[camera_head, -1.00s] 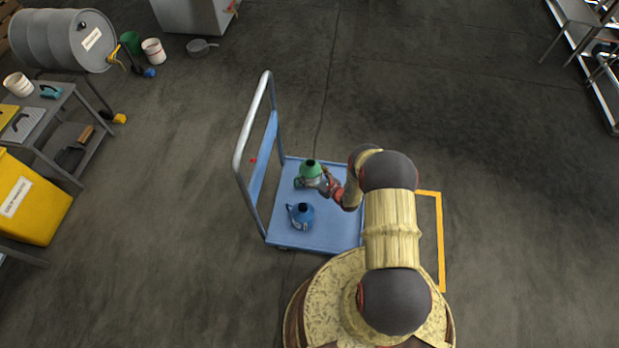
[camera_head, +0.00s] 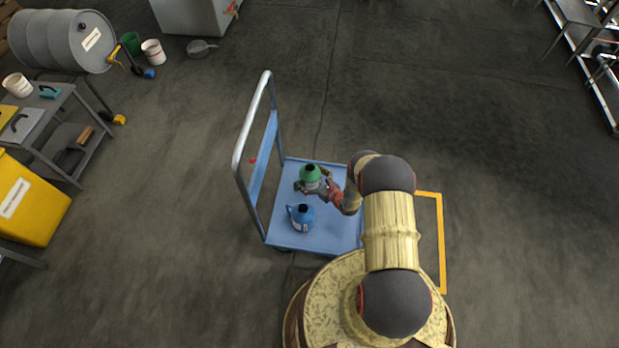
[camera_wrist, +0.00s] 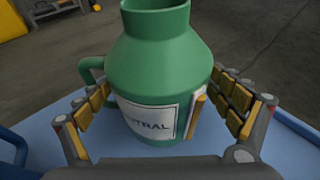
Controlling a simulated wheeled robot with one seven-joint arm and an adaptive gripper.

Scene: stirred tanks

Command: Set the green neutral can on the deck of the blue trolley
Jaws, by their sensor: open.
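The green neutral can (camera_head: 309,174) stands upright on the deck of the blue trolley (camera_head: 278,230), towards its far side. In the wrist view the green can (camera_wrist: 160,70) fills the middle, with part of its label readable and its handle on the left. My gripper (camera_head: 314,188) is around the can. In the wrist view its two padded fingers (camera_wrist: 165,115) are open, one on each side, with a gap to the can at least on the left. The can's base looks to be at the deck, but its underside is hidden.
A blue can (camera_head: 302,217) stands on the same deck, nearer to me; its edge shows at the wrist view's left. The trolley's push handle (camera_head: 246,135) rises on the left. Yellow floor tape (camera_head: 440,240) lies to the right.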

